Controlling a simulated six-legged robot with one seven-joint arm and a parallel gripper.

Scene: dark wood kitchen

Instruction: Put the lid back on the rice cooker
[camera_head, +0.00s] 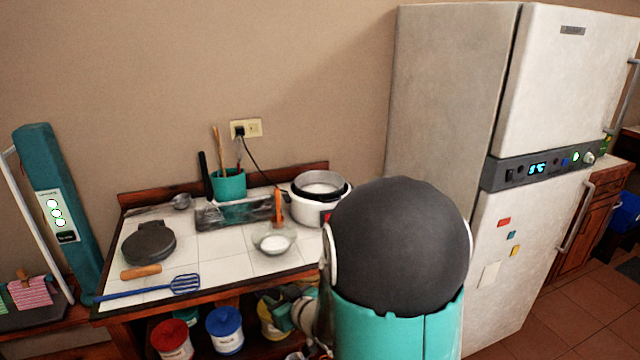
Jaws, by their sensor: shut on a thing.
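The rice cooker (307,210) is a white round pot with a dark inner rim and pale contents. It stands open at the back right of the tiled counter, against the wall side. Its right edge is close to, or partly covered by, my large dark and teal arm part in the foreground. I cannot make out a lid anywhere in the view.
The tiled counter (217,249) carries a glass bowl (273,243), a dark round iron (148,243), a blue spatula (184,284) and a teal utensil pot (229,185). A cord runs from the outlet (246,128). A tall fridge (451,90) stands right; canisters (225,330) sit below.

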